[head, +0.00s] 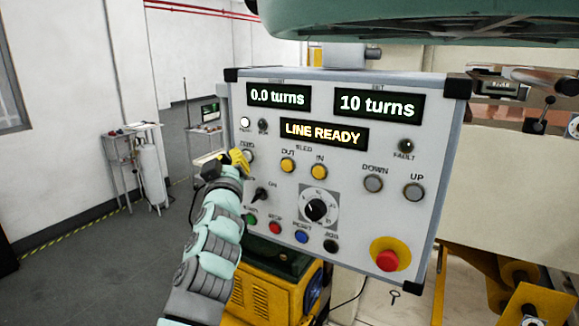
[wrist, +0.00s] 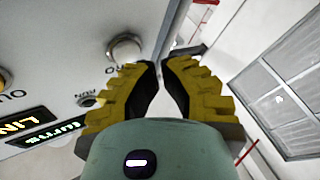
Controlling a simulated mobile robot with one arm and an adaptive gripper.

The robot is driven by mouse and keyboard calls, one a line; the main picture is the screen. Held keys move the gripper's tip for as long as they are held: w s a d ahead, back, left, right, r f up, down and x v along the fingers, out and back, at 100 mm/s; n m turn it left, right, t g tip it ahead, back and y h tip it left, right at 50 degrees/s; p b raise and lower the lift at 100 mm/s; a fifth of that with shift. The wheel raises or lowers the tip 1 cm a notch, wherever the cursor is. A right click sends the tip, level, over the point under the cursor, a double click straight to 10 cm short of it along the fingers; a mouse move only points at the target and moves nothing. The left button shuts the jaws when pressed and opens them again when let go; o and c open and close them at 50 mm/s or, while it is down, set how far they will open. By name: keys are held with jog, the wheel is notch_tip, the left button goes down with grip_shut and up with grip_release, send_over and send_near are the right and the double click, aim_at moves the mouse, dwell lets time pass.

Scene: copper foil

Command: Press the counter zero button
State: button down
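The control panel (head: 345,215) is a light grey box with dark corners. The counter zero button (head: 247,156) is a pale round button at its left side, its label partly hidden by my gripper. In the wrist view the button (wrist: 124,48) stands out from the panel, left of my fingertips, with part of its label below it. My gripper (head: 238,158) has yellow fingers with dark pads. In the wrist view the fingertips (wrist: 160,66) are together with nothing between them. They appear beside the button; contact cannot be told. The counter display (head: 278,97) reads 0.0 turns.
Other displays read 10 turns (head: 376,105) and LINE READY (head: 324,132). Yellow IN and OUT buttons (head: 288,165), a rotary knob (head: 316,209) and a red emergency stop (head: 387,260) share the panel. Left of the panel is open floor with a cart (head: 130,165).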

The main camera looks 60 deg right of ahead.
jog(key=shift+a, duration=0.3)
jog(key=shift+s+a+p, duration=0.15)
jog(key=shift+a+p, duration=0.9)
jog(key=shift+a, duration=1.4)
